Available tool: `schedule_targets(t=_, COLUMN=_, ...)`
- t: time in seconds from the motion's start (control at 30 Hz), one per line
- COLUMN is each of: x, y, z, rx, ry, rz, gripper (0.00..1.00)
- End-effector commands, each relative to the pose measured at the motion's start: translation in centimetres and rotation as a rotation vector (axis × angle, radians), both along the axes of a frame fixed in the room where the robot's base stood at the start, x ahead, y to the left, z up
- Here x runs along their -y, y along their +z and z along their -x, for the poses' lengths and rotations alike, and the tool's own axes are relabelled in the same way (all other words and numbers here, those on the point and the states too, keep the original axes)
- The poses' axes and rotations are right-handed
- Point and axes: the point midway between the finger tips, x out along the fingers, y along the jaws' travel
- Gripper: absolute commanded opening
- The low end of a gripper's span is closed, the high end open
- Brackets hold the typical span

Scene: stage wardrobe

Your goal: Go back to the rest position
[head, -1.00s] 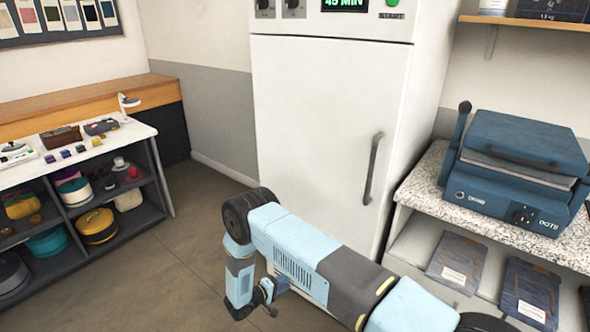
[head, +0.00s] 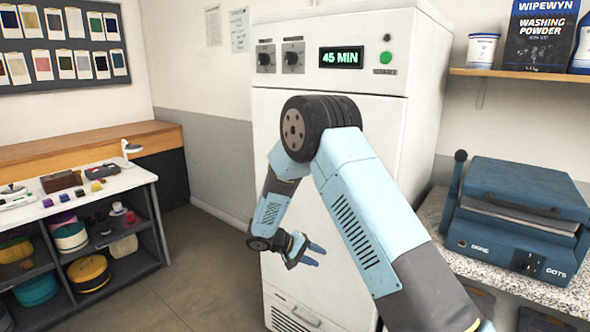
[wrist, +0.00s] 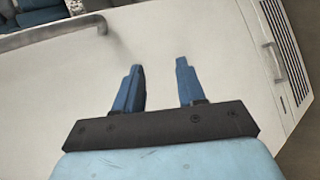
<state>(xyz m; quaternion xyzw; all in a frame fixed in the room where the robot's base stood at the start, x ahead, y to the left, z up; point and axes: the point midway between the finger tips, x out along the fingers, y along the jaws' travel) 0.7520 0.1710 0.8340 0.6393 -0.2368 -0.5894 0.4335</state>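My gripper (head: 316,256) hangs at the end of my bent arm, in front of the white cabinet (head: 277,107). In the wrist view the two blue fingers of my gripper (wrist: 160,82) are apart with nothing between them. The cabinet's white door fills most of the view behind them, and I cannot tell the exact distance to it. My arm hides much of the door and its handle in the head view; a grey bar handle (wrist: 50,36) shows in the wrist view.
The cabinet's display (head: 341,57) reads 45 MIN, with a green button (head: 386,58) beside it. A blue press (head: 520,205) stands on a speckled counter at the right. A white-topped shelf unit (head: 150,177) with spools stands at the left. The floor between is clear.

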Motion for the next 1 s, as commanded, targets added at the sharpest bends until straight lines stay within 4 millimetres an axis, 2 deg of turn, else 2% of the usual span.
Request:
schedule_targets(t=0.03, x=0.9, y=1.9, z=0.2, rx=0.000, ry=-0.020, rz=-0.022, gripper=0.40)
schedule_targets(t=0.1, x=1.9, y=4.0, z=0.7, rx=-0.008, ry=-0.041, rz=-0.052, gripper=0.40)
schedule_targets(t=0.27, x=4.2, y=8.4, z=2.2, rx=-0.022, ry=-0.086, rz=-0.125, gripper=0.40)
schedule_targets(t=0.5, x=7.4, y=14.6, z=5.2, rx=-0.029, ry=-0.142, rz=-0.243, gripper=0.40)
schedule_targets(t=0.77, x=10.6, y=20.2, z=9.2, rx=-0.021, ry=-0.181, rz=-0.378, gripper=0.40)
schedule_targets(t=1.0, x=13.1, y=24.6, z=13.6, rx=0.004, ry=-0.199, rz=-0.505, gripper=0.40)
